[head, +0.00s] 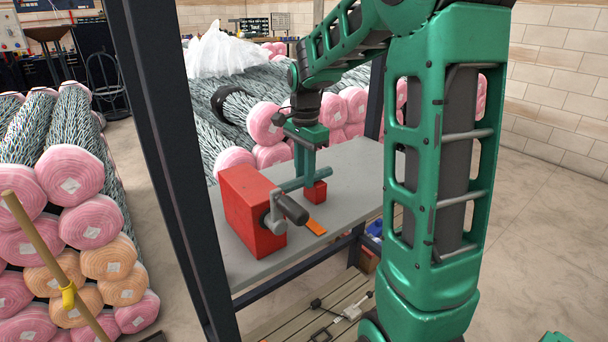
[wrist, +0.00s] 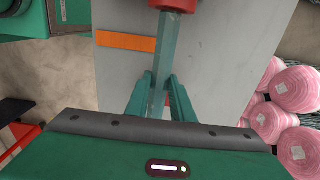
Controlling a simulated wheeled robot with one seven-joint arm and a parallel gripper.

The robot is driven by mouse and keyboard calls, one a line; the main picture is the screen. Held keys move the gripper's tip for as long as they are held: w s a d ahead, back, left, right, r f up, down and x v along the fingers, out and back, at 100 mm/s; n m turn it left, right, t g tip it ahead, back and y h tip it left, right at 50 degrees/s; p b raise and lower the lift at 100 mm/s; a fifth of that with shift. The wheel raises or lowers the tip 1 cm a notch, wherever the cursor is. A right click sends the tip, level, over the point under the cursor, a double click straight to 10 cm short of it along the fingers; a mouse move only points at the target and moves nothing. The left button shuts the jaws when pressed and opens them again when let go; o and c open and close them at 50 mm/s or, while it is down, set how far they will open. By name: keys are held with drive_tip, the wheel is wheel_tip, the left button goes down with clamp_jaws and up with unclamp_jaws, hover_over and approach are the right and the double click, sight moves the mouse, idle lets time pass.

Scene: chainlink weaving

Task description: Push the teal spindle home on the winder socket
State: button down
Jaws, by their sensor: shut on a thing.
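The teal spindle (head: 290,185) is a slim bar held above the grey table, and my gripper (head: 306,178) is shut on it. In the wrist view the spindle (wrist: 161,75) runs from between the fingertips (wrist: 160,88) up to a red part (wrist: 176,4) cut by the top edge. The red winder box (head: 247,205) stands to the left, with a grey fitting (head: 276,222) and a dark cylinder (head: 292,208) on its side. The spindle's left end is close to the box; I cannot tell whether it touches or how deep any socket holds it.
A small red block (head: 316,192) sits under the gripper. An orange strip (head: 316,227) lies on the table (head: 345,190); it also shows in the wrist view (wrist: 124,41). A dark post (head: 172,170) stands at left. Pink-ended mesh rolls (head: 265,123) are stacked behind. The table's right part is clear.

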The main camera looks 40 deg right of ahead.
sight(295, 180)
drive_tip(key=shift+a, duration=1.5)
drive_tip(key=c, duration=1.5)
unclamp_jaws()
drive_tip(key=shift+o, duration=0.2)
wheel_tip(295, 180, up, 11)
drive_tip(key=shift+f, duration=0.15)
